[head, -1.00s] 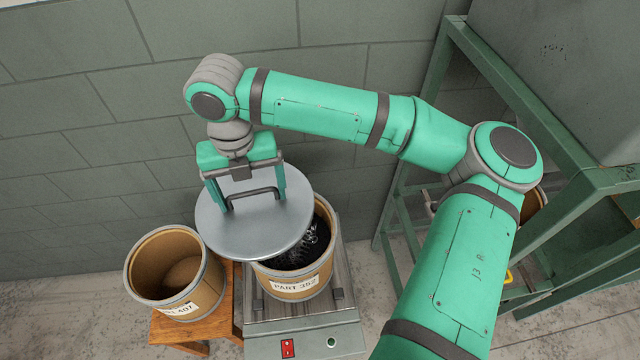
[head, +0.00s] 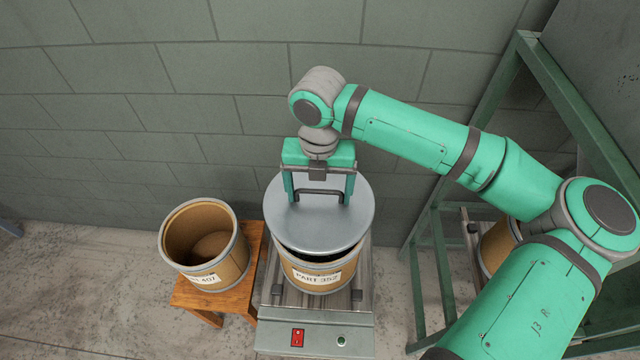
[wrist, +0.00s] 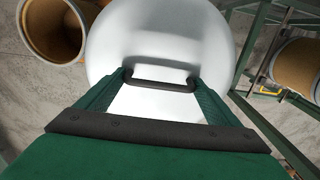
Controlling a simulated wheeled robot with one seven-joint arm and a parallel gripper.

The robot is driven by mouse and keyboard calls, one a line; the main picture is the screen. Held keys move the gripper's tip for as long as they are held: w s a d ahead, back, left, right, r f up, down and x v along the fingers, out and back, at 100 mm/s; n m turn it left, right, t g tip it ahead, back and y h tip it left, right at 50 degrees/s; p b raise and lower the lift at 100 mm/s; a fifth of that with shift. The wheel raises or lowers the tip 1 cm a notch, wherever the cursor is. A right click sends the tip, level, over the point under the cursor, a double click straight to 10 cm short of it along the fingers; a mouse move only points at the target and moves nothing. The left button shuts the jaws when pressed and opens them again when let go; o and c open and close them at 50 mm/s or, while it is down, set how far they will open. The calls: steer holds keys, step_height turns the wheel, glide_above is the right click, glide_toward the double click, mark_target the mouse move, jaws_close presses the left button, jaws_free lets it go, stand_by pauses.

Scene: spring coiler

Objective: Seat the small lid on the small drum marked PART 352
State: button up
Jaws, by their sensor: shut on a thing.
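The lid (head: 322,226) is a round grey metal disc with a dark bar handle (head: 319,193). My gripper (head: 319,196) is shut on the handle, and the lid also fills the middle of the wrist view (wrist: 160,45). The drum marked PART 352 (head: 318,277) is a tan drum with a metal rim, standing on a scale-like machine. The lid is over the drum's mouth and hides most of it. A dark gap shows between lid and rim at the front, so the lid sits above or a little behind the rim. Contact at the back is hidden.
An open tan drum with a label ending in 407 (head: 204,246) stands on a wooden stool (head: 237,299) at the left. The machine's front panel (head: 314,336) has a red switch. A green frame (head: 445,270) with another drum (head: 497,247) stands at the right. A block wall is behind.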

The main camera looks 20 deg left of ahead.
mark_target(319, 202)
steer(key=shift+f, duration=2.7)
steer(key=shift+s+f, duration=0.1)
steer(key=o, duration=1.2)
steer(key=shift+c, duration=0.2)
steer(key=shift+r, duration=6)
